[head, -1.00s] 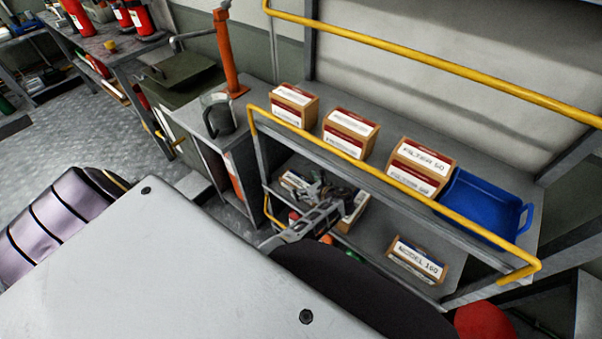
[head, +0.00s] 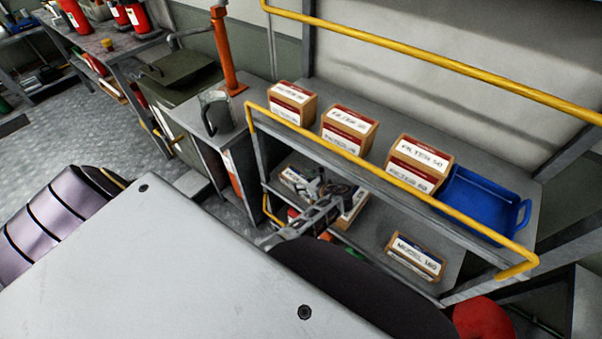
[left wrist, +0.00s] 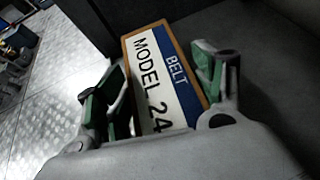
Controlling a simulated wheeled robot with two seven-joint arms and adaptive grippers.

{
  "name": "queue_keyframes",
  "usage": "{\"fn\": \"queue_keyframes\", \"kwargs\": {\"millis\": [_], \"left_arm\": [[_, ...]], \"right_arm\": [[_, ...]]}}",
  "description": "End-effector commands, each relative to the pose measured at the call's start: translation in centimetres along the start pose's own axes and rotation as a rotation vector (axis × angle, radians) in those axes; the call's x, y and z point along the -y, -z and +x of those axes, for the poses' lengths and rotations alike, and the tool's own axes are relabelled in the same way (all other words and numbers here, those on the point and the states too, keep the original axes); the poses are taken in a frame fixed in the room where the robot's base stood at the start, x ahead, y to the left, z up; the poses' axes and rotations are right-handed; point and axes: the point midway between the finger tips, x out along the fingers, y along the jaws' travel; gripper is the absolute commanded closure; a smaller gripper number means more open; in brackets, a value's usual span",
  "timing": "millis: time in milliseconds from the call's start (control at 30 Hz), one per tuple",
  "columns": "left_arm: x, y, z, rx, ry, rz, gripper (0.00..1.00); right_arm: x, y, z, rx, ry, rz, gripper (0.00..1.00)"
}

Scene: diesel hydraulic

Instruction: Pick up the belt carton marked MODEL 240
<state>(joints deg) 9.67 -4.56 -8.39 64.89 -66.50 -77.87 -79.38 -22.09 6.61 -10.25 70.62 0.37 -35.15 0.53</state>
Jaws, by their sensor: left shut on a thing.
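The belt carton marked MODEL 24, its last character hidden, shows in the left wrist view (left wrist: 158,68) with a white and blue label and brown edges. It lies between the two green-padded fingers of my left gripper (left wrist: 162,82), which is shut on it. In the head view my left gripper (head: 330,192) reaches under the yellow rail to the lower shelf. Carton parts show at both sides of it, partly hidden by the gripper; their marks are not readable there. My right gripper is not in view.
A carton marked MODEL 160 (head: 415,258) lies on the lower shelf to the right. The top shelf holds several filter cartons (head: 419,162) and a blue tray (head: 484,205). A yellow rail (head: 390,182) runs along the shelf front. A jug (head: 215,112) stands left.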

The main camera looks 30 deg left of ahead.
Motion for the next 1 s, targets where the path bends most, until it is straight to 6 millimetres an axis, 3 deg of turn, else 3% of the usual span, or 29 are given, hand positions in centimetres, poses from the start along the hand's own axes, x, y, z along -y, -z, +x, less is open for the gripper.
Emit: {"fn": "queue_keyframes", "kwargs": {"millis": [267,367,500,667,1000], "left_arm": [[-0.2,0.0,-0.1,-0.003,-0.003,0.006,0.67],[-0.2,-0.3,-0.3,-0.003,-0.002,0.005,0.81],[-0.1,-1.2,-0.7,-0.002,-0.001,0.002,0.81],[-0.1,-2.3,-1.3,-0.002,-0.002,0.002,0.81],[0.0,-6.9,-3.8,0.0,0.001,0.0,0.81]], "right_arm": [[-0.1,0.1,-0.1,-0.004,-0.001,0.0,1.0],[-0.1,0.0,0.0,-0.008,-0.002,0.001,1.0],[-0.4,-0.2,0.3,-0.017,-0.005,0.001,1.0],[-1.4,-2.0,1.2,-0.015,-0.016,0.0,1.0],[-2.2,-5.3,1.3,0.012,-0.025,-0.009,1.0]]}}
